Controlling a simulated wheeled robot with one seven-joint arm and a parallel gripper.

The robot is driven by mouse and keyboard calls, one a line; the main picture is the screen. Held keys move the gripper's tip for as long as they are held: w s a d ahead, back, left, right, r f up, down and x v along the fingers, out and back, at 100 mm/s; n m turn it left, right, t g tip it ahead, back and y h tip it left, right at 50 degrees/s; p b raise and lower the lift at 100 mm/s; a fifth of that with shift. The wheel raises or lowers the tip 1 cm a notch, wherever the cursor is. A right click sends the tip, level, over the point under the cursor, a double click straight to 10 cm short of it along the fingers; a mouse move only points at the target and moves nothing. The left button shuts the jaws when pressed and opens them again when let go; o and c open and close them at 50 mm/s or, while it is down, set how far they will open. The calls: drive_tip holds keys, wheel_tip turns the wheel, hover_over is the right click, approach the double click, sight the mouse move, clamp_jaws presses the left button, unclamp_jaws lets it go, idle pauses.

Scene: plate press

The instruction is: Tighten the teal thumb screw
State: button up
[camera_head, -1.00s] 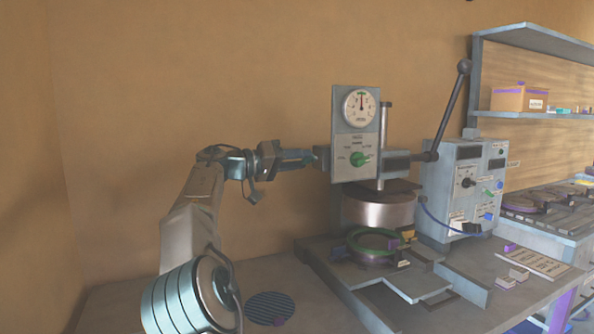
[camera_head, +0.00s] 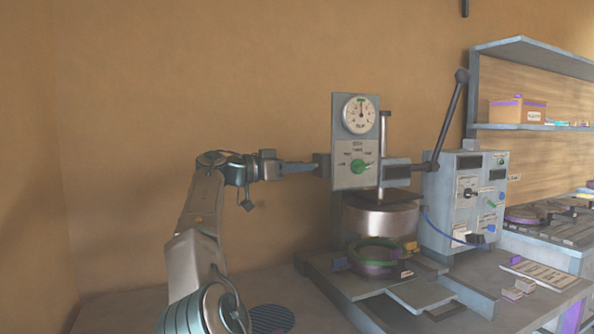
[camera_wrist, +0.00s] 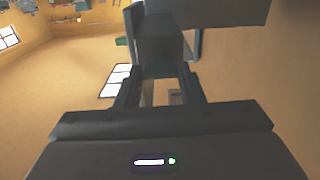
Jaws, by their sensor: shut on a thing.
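The press head (camera_head: 350,182) carries a round gauge and a green knob on its front plate. My gripper (camera_head: 309,167) reaches in from the left, level, with its fingertips at the left side of the head. In the wrist view my gripper (camera_wrist: 160,78) is shut on the teal thumb screw (camera_wrist: 158,71), of which a dark teal strip shows between the fingertips. In the head view the fingers hide the screw. How far the screw is turned in cannot be told.
The press lever (camera_head: 449,120) rises to the upper right. A steel cylinder (camera_head: 380,216) and a green ring (camera_head: 375,252) sit below the head. A grey control box (camera_head: 466,195) stands to the right. The wall behind my arm is clear.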

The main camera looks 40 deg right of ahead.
idle(0.4)
drive_tip(key=o, duration=1)
drive_tip(key=shift+w+a, duration=0.1)
drive_tip(key=p+v, duration=0.1)
drive_tip(key=v, duration=1.2)
drive_tip(key=shift+w+a+p, duration=0.15)
drive_tip(key=shift+a+p, duration=0.15)
